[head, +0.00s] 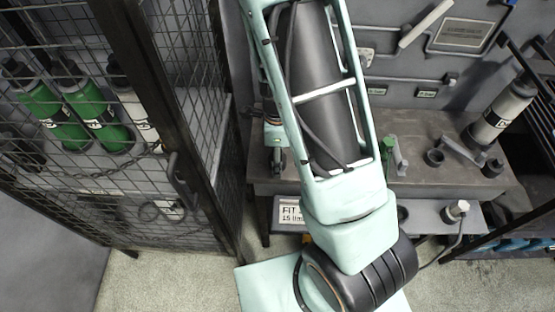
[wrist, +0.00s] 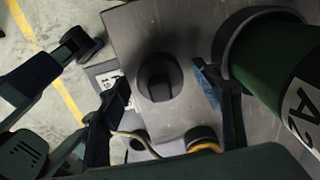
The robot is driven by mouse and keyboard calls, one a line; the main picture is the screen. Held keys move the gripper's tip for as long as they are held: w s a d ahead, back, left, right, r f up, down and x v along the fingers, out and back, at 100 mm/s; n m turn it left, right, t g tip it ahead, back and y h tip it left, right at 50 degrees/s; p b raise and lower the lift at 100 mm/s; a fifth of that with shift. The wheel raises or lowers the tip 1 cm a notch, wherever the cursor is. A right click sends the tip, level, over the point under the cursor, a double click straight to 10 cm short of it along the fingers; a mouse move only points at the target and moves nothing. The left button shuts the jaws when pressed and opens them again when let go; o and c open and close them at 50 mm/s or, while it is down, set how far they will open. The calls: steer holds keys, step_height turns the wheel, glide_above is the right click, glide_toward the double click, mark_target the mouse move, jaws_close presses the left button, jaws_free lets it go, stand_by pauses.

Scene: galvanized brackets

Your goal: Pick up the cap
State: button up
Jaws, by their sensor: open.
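The black round cap (wrist: 158,78), with a raised grip bar across its top, sits on the grey bench (wrist: 125,30) in the wrist view. My gripper (wrist: 162,92) is open above it. One finger shows to the left of the cap and the other to its right, with gaps on both sides. I cannot tell how far the fingertips are above the cap. In the head view, part of my gripper (head: 277,158) shows beside my arm, over the left end of the bench (head: 420,196). I cannot make out the cap there.
A green cylinder (wrist: 265,58) with an A2 label stands close beside the right finger. A black round part with a yellow band (wrist: 202,138) lies near the bench edge. In the head view, a mesh cage (head: 190,90) stands left, and a grey cylinder (head: 500,115) stands right.

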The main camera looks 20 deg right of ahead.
steer(key=shift+c, duration=0.2)
steer(key=c, duration=1.2)
steer(key=shift+o, duration=0.2)
steer(key=shift+r, duration=0.1)
